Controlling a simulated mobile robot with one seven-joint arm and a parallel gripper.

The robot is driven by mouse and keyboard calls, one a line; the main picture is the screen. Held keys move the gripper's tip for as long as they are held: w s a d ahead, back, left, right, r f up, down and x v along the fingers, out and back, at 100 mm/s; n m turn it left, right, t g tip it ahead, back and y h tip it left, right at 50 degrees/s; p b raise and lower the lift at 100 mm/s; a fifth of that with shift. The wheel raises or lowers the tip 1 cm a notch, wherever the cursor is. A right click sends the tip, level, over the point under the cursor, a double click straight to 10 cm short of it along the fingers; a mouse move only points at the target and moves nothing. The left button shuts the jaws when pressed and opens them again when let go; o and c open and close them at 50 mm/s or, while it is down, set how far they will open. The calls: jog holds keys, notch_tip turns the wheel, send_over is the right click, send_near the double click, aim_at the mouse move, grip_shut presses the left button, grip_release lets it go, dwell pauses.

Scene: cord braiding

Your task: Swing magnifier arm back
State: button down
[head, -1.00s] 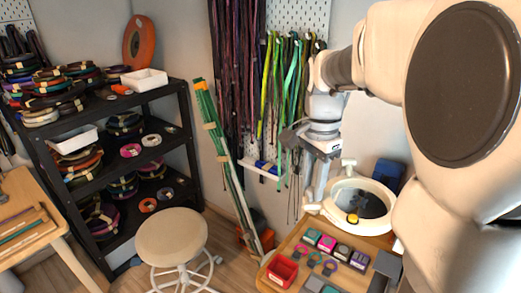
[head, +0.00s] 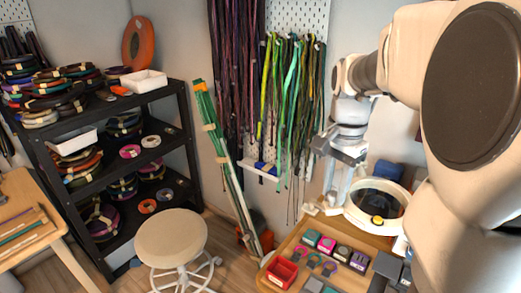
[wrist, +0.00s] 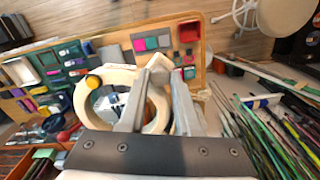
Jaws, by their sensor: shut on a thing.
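The magnifier shows as a white ring (head: 353,212) around a dark round lens, with a yellow knob (head: 377,219) on its rim. It stands over the back right of the wooden bench. A cream piece of the magnifier arm (head: 312,208) shows left of the ring. My gripper (head: 331,199) points down beside the ring's left side. In the wrist view the ring (wrist: 84,104) lies left of my fingers (wrist: 157,80), which are shut on the cream magnifier arm (wrist: 159,62). The exact grip is partly hidden by the fingers.
On the bench are a red bin (head: 281,272) and several small coloured boxes (head: 326,244). Cords (head: 290,100) hang on the wall behind my gripper. A blue item (head: 387,170) is behind the ring. A round stool (head: 171,236) stands left, with open floor around it.

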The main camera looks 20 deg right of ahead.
jog(key=s+d+n+p, duration=0.3)
jog(key=d+n, duration=0.4)
jog(key=d, duration=1.8)
jog(key=shift+s+d+p, duration=0.2)
jog(key=shift+d+p, duration=0.2)
jog(key=shift+p, duration=0.5)
jog(key=c, duration=0.6)
grip_release()
jog(key=shift+r, duration=0.1)
notch_tip(320, 180, up, 17)
jog(key=p, duration=0.1)
jog(key=shift+a+r, duration=0.1)
